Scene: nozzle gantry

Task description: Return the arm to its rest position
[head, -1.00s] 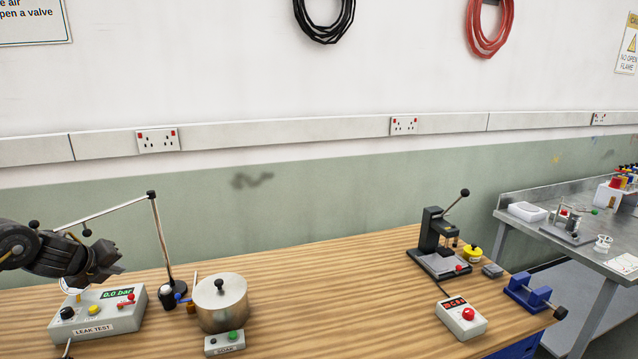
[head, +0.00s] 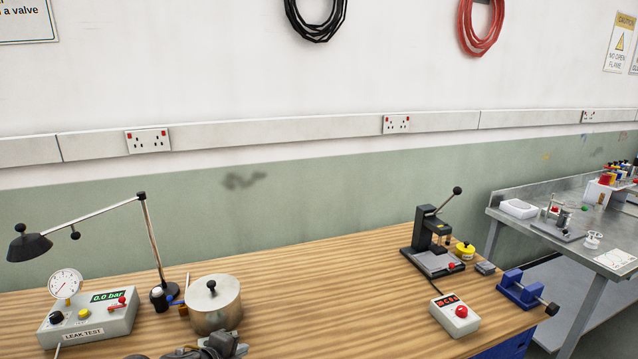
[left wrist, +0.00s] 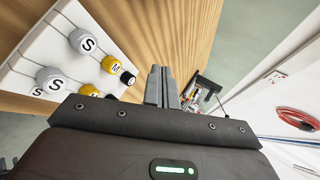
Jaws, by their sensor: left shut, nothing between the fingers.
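My left gripper (head: 222,342) shows at the bottom edge of the head view, low in front of the lidded metal pot (head: 212,304). Most of the arm is cut off by the frame. In the left wrist view its two grey fingers (left wrist: 161,86) are together with nothing between them. My right gripper is in neither view.
The leak test box (head: 88,322) with its gauge and a desk lamp (head: 30,244) stand on the left of the wooden bench. A lever press (head: 432,245), a red-button box (head: 455,314) and a blue vise (head: 523,290) stand right. The wrist view shows a white board (left wrist: 60,40) with lettered knobs.

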